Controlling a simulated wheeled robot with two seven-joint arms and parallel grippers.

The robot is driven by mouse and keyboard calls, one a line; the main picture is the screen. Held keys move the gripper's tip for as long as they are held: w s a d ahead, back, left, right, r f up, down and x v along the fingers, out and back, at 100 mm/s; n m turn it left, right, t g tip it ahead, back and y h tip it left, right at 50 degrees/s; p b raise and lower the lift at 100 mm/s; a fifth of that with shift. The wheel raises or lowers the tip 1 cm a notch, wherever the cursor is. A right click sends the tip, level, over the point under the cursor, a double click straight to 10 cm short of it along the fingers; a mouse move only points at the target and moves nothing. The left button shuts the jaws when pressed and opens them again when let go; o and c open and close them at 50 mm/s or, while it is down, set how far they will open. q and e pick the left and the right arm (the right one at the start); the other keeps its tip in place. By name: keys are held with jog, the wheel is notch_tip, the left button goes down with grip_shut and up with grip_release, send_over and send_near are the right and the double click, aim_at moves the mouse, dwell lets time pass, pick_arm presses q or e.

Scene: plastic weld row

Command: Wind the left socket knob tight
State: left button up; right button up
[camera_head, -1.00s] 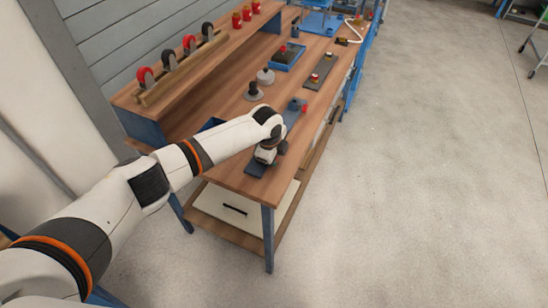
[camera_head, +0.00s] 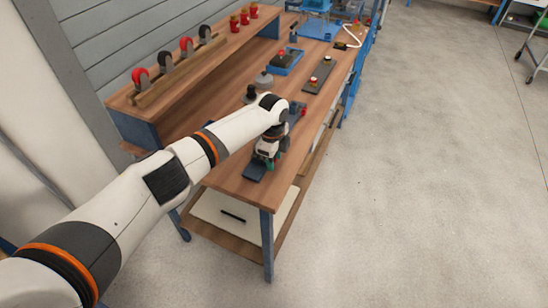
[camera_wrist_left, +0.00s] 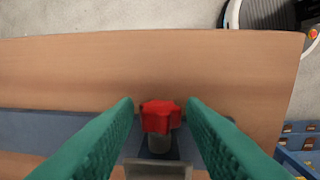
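A red star-shaped knob (camera_wrist_left: 160,116) on a grey stem shows in the left wrist view, above a dark mount. My left gripper (camera_wrist_left: 160,104) is open, with one green finger on each side of the knob and a small gap visible on both sides. In the head view my left gripper (camera_head: 275,164) points down over the near end of the bench, by a dark blue plate (camera_head: 254,172). The knob between its fingers is hidden there. My right gripper is not in view.
The wooden bench (camera_head: 232,184) also holds a grey domed part (camera_head: 264,79), a blue tray (camera_head: 286,62) and a dark plate with small parts (camera_head: 319,76). Red and dark wheels stand on the raised shelf (camera_head: 188,72).

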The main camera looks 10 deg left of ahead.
pick_arm(q)
jog(key=shift+o, duration=0.9)
notch_tip(320, 180, up, 12)
jog(key=shift+s+a, duration=0.15)
jog(key=shift+s, duration=0.25)
